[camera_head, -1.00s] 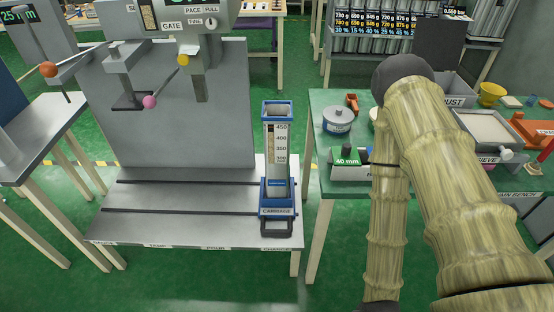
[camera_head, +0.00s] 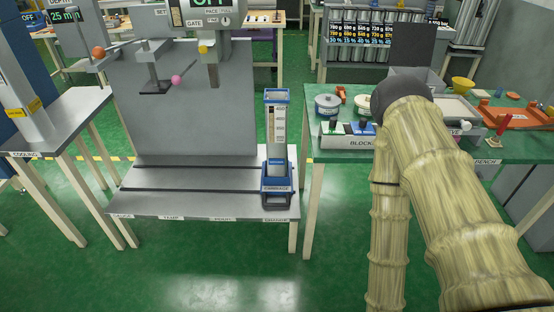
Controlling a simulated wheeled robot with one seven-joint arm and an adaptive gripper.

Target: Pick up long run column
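No column in view is marked as the long run column, so I cannot tell which one it is. A blue carriage (camera_head: 278,199) with a measuring scale (camera_head: 279,125) stands upright at the right end of the grey machine table, with a grey part low inside it. Several grey columns (camera_head: 489,32) stand at the back right. My arm fills the right side; my gripper is out of view.
The grey machine table (camera_head: 190,205) is in the middle, with levers with coloured knobs above it. The green bench (camera_head: 345,153) at the right holds pots, a block tray (camera_head: 346,136) and a red tray. The green floor in front is clear.

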